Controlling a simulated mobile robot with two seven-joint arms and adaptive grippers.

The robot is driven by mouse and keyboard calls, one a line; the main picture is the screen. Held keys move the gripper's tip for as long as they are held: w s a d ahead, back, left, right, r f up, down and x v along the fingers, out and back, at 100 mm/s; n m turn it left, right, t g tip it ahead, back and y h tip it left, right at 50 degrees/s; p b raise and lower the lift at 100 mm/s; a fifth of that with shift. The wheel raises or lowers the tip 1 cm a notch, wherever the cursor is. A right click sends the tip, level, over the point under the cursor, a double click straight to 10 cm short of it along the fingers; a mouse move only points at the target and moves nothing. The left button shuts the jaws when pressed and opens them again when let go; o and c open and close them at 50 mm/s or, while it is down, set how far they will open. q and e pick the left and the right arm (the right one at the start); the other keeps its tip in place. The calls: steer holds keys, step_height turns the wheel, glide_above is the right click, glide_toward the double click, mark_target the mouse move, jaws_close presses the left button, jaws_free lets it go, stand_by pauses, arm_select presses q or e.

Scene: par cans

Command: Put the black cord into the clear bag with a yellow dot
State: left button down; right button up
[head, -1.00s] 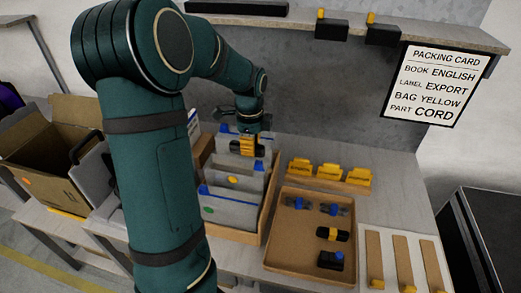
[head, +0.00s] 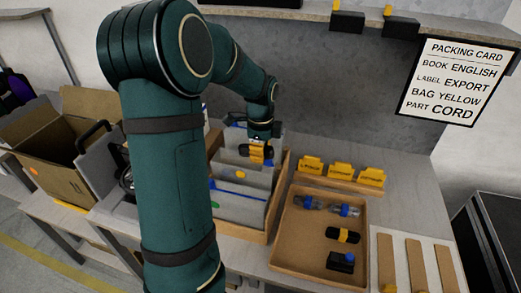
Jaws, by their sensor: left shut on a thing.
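My left gripper (head: 260,143) is at the back part of the bag box, shut on a black cord (head: 268,152) with a yellow band. The cord hangs just above the bags; whether its lower end is inside one is unclear. A clear bag with a yellow dot (head: 240,174) stands in the box, just below and in front of the cord. Another clear bag (head: 238,207) stands nearer the front, partly behind my left arm. My right gripper is not in view.
A brown tray (head: 285,250) right of the bag box (head: 275,200) holds blue-capped parts (head: 345,210), a black part with a yellow band (head: 343,235) and a black block (head: 341,261). Yellow label holders (head: 341,171) stand behind it. An open carton (head: 45,165) is at left.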

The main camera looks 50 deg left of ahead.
arm_select(q)
steer(key=shift+s+f, duration=0.1)
steer(key=shift+f, duration=0.35)
steer(key=c, duration=0.5)
jaws_free()
steer(key=shift+c, duration=0.2)
steer(key=shift+o, duration=0.2)
steer(key=shift+r, duration=0.1)
steer(key=c, duration=0.4)
steer(key=shift+r, duration=0.1)
